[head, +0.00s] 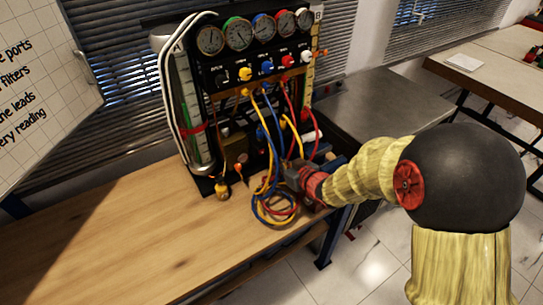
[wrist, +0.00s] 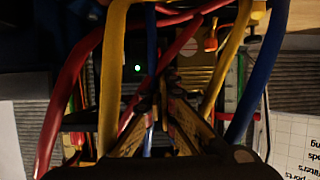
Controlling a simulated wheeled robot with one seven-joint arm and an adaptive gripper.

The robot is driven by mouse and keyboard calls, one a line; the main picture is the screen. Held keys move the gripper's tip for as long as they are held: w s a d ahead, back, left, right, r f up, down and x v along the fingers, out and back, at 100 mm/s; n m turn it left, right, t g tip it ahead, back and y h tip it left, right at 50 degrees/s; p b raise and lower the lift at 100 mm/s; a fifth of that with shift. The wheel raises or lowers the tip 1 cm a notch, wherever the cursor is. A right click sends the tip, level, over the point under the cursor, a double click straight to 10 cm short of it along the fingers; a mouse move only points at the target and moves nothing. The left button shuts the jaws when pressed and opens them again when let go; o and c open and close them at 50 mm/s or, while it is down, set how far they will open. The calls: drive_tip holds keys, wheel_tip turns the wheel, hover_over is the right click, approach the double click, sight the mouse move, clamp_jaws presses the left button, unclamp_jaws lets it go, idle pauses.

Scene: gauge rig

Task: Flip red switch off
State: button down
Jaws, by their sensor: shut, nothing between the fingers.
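My gripper (head: 300,175) is at the lower right front of the gauge rig (head: 215,95), among the hanging hoses. In the wrist view my gripper (wrist: 165,92) has its fingertips together, with nothing seen between them. Yellow, red and blue hoses cross close around the fingers. I cannot make out the red switch for certain in either view; hoses and my gripper cover much of the lower rig. A small green light (wrist: 138,68) glows just beyond the fingertips, to their left. A small orange-red part (wrist: 210,42) shows farther off, right of the fingers.
Coloured gauges (head: 238,33) line the rig's top. A grey cabinet (head: 385,100) stands right of the rig. A whiteboard (head: 45,80) is at the left.

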drive_tip(key=p+v, duration=0.1)
drive_tip(key=v, duration=0.3)
drive_tip(key=shift+f, duration=0.1)
drive_tip(key=shift+s+d+f+b, duration=0.1)
drive_tip(key=shift+s+f+b, duration=0.4)
drive_tip(key=shift+b, duration=0.5)
drive_tip(key=shift+w, duration=0.15)
drive_tip(key=shift+f+b+x, duration=0.2)
drive_tip(key=shift+b+x, duration=2.4)
drive_tip(key=shift+x, duration=4.4)
